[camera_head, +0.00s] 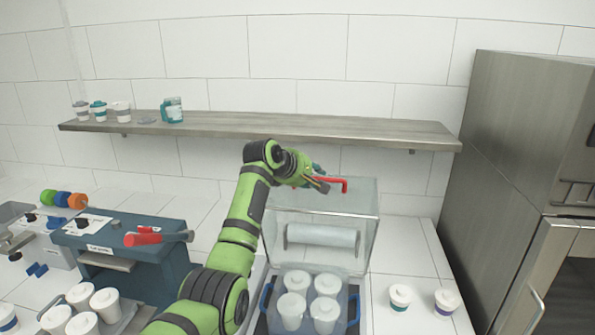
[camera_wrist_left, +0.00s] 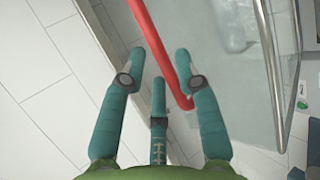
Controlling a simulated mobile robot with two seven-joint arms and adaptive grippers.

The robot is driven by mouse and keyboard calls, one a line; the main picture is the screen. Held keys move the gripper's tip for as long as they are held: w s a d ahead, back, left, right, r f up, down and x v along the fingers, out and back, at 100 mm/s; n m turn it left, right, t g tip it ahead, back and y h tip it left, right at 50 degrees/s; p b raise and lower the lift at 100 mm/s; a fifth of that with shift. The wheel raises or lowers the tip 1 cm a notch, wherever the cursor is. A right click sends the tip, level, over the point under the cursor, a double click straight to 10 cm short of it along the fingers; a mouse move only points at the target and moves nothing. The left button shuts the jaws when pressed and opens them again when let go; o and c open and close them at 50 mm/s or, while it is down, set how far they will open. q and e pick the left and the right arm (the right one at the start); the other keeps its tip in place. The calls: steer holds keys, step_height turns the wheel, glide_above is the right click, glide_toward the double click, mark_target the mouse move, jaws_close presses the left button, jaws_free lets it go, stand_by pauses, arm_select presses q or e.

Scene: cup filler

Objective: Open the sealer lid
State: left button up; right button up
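The clear sealer lid (camera_head: 355,225) stands up behind a group of white cups (camera_head: 310,297), with a pale roll (camera_head: 321,240) seen through it. Its red handle (camera_head: 334,182) is at the top edge. My left gripper (camera_head: 318,184) is at the left end of this handle. In the left wrist view, the fingers of the gripper (camera_wrist_left: 161,58) are spread, and the red handle (camera_wrist_left: 158,45) runs between them, close to the right fingertip. The clear lid (camera_wrist_left: 225,60) fills the right side there. My right gripper is not in view.
A blue machine (camera_head: 160,265) with a red lever (camera_head: 142,239) is at the left, with more white cups (camera_head: 105,300) in front. A shelf (camera_head: 270,127) runs above. Two lidded cups (camera_head: 401,297) (camera_head: 446,300) stand at the right, before a tall metal cabinet (camera_head: 515,150).

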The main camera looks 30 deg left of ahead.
arm_select(q)
steer(key=v, duration=0.8)
steer(key=shift+s, duration=0.1)
